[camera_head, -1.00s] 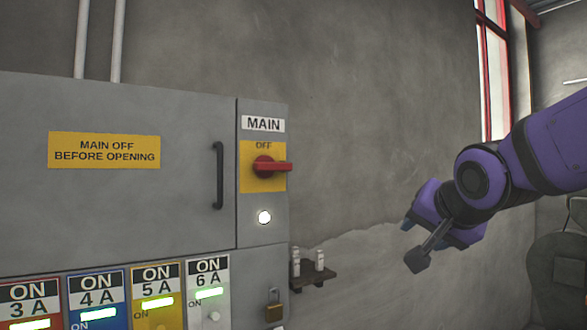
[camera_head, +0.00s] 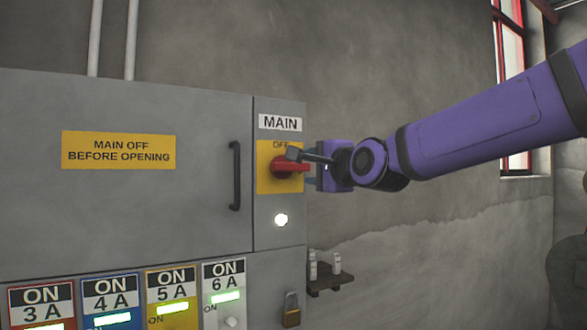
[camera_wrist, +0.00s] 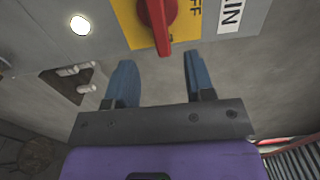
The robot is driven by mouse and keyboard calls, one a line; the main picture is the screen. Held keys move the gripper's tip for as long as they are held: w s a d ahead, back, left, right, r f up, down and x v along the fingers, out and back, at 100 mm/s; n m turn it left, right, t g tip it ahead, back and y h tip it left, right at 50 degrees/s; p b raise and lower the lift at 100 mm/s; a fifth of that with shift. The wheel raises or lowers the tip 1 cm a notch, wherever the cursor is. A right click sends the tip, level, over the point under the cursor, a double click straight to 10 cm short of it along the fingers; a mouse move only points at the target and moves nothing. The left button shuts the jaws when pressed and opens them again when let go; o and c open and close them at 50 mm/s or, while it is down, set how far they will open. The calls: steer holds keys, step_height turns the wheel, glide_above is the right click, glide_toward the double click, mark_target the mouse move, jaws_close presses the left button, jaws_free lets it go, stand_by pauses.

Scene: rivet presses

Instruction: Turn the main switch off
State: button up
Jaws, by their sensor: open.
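The main switch is a red knob with a bar handle (camera_head: 292,168) on a yellow plate (camera_head: 262,183) under a MAIN label. The handle points right, level, and "OFF" is printed above it. In the wrist view the red handle (camera_wrist: 158,22) points down toward my gripper (camera_wrist: 159,57). The two blue fingers are open, one on each side of the handle's end, with gaps to both.
A lit white lamp (camera_head: 281,220) sits below the switch. A dark door handle (camera_head: 235,176) is to its left. Breaker switches with lit ON bars (camera_head: 226,296) line the bottom. A padlock (camera_head: 291,310) and a small shelf (camera_head: 330,279) are lower right.

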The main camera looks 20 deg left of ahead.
mark_target(294, 167)
steer(key=shift+x, duration=4.5)
jaws_close()
